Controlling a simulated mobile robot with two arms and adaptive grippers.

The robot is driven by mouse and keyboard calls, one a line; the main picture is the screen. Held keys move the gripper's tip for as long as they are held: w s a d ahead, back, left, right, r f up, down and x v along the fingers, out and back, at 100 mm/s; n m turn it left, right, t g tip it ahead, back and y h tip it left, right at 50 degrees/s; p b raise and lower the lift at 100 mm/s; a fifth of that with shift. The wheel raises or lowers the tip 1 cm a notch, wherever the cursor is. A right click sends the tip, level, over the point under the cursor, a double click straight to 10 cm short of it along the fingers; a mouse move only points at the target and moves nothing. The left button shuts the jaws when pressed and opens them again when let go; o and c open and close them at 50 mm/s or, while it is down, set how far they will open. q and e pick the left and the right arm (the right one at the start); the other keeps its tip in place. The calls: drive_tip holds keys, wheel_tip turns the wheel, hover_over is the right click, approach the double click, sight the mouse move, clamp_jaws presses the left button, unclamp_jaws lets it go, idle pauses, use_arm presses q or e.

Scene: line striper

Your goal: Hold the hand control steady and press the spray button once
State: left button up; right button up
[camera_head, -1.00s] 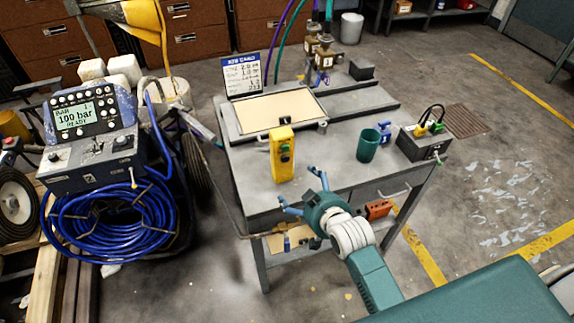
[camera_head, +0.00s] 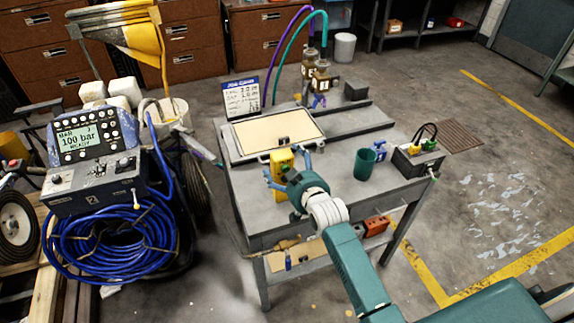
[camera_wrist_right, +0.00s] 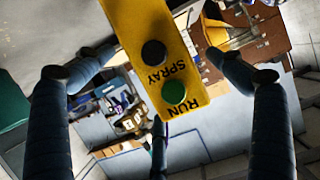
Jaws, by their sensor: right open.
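The yellow hand control (camera_head: 281,172) stands upright on the grey worktable, partly hidden behind my right gripper (camera_head: 286,168) in the head view. In the right wrist view, the hand control (camera_wrist_right: 160,55) shows a black button (camera_wrist_right: 153,53) labelled SPRAY and a green button (camera_wrist_right: 174,94) labelled RUN. My right gripper (camera_wrist_right: 160,80) is open, with blue fingers on both sides of the hand control. I cannot tell whether any finger touches it. My left gripper is not in view.
A green cup (camera_head: 365,164) and a black box with plugs (camera_head: 416,157) stand on the table to the right. A framed tan panel (camera_head: 277,129) lies behind. The line striper with its 100 bar display (camera_head: 80,142) and blue hose (camera_head: 110,236) stands at left.

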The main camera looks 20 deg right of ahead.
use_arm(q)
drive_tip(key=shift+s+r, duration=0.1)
use_arm(e)
drive_tip(key=shift+w+f, duration=0.3)
drive_tip(key=shift+w, duration=0.35)
drive_tip(key=c, duration=1.4)
drive_tip(key=o, duration=0.6)
drive_tip(key=shift+c, duration=0.2)
drive_tip(key=c, duration=0.4)
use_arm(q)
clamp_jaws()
use_arm(e)
drive_tip(key=shift+c, duration=0.8)
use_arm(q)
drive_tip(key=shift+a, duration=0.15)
